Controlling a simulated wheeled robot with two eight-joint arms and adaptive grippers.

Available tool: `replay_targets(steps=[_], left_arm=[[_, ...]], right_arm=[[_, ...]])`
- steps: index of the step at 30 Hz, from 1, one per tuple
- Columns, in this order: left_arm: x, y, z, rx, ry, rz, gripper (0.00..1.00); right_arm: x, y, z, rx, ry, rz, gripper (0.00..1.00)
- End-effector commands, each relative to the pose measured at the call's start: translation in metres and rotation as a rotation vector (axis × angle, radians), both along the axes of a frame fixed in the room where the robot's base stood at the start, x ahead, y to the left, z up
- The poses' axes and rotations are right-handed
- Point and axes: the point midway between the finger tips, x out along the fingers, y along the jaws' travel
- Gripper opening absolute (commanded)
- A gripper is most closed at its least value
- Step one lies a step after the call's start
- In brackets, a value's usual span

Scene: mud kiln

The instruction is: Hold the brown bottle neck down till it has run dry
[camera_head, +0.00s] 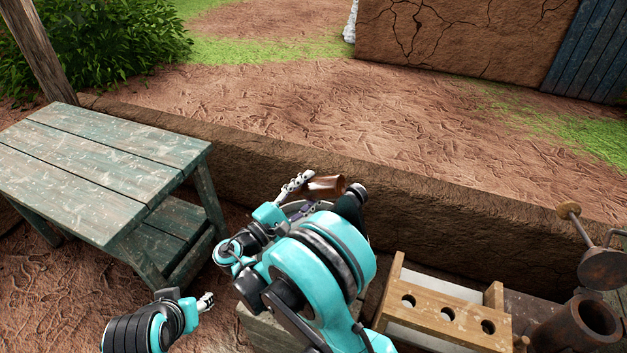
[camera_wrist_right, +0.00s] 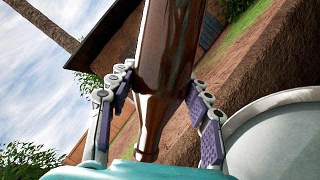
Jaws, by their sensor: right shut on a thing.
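The brown bottle (camera_head: 325,186) is glossy and lies tilted in my right gripper (camera_head: 298,193), its wider end to the right in the head view. In the right wrist view the bottle (camera_wrist_right: 165,60) passes between the two fingers of my right gripper (camera_wrist_right: 155,100) and narrows to a neck at the lower end. The neck appears to slope slightly downward. No liquid shows coming from it. My right arm hides part of the area below. My left gripper (camera_head: 205,302) is low at the left, apart from the bottle; its finger opening is unclear.
A round grey rim (camera_wrist_right: 280,115) shows beside the right gripper in the wrist view. A worn green table (camera_head: 100,165) stands left. A wooden rack with holes (camera_head: 430,312) and a dark pot (camera_head: 575,325) stand right. A low mud wall (camera_head: 450,230) runs behind.

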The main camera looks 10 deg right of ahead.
Motion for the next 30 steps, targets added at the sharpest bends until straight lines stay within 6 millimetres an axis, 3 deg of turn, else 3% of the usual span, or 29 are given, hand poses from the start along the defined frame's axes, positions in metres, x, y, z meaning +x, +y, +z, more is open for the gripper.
replay_targets(steps=[9,21,30], left_arm=[[0.0,0.0,0.001,0.0,0.0,0.0,0.47],[0.0,0.0,0.031,0.0,0.0,0.0,0.47],[0.0,0.0,0.031,0.0,0.0,0.0,0.47]], right_arm=[[0.0,0.0,0.0,0.029,-0.023,0.0,0.15],[0.0,0.0,0.003,0.506,-0.385,0.0,0.15],[0.0,0.0,-0.001,0.55,-0.42,0.0,0.15]])
